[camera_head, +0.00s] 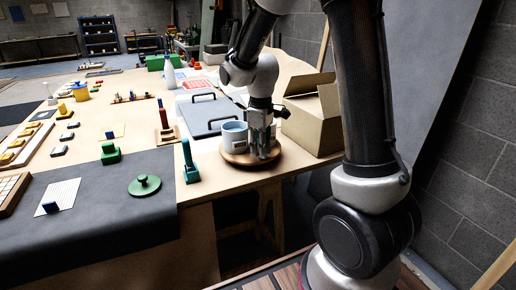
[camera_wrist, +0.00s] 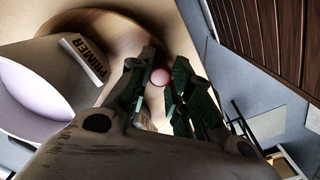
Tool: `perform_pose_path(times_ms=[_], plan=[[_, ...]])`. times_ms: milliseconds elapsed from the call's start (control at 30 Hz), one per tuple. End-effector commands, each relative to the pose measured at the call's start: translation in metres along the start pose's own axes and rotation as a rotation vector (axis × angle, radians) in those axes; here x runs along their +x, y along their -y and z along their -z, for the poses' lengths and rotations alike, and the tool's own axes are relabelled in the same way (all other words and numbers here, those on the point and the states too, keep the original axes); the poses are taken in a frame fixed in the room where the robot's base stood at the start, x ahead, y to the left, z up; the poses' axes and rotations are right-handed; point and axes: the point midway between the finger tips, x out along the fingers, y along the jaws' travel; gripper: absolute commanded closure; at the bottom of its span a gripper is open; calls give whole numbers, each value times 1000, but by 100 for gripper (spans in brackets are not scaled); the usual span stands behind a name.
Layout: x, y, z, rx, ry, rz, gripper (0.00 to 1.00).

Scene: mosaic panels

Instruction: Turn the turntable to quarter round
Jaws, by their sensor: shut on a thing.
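The turntable (camera_head: 238,161) is a round wooden disc near the table's front right corner; its wooden top also shows in the wrist view (camera_wrist: 118,36). A blue-grey can (camera_head: 235,137) stands on it, and its label reads "PRIMER" in the wrist view (camera_wrist: 82,58). My gripper (camera_head: 263,153) points down over the disc's right side, right of the can. In the wrist view my gripper (camera_wrist: 161,82) is shut on a pinkish round knob (camera_wrist: 160,76) near the disc's edge. The knob's lower part is hidden by the fingers.
An open cardboard box (camera_head: 312,115) stands close behind and right of my gripper. A dark flat panel with handles (camera_head: 208,115) lies behind the can. A green and blue tool (camera_head: 189,165) stands left of the turntable. The table's front edge is close to the disc.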

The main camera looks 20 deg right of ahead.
Motion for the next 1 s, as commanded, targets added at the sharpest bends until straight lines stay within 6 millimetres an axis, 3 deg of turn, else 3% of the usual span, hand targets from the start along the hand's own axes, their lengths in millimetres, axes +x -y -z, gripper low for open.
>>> perform_pose_path(times_ms=[667, 700, 800, 1000], plan=[[-1, -3, -1, -32, -3, -2, 100], [-1, -3, -1, -32, -3, -2, 74], [-1, -3, -1, -31, -2, -2, 56], [0, -2, -2, -31, -1, -1, 56]])
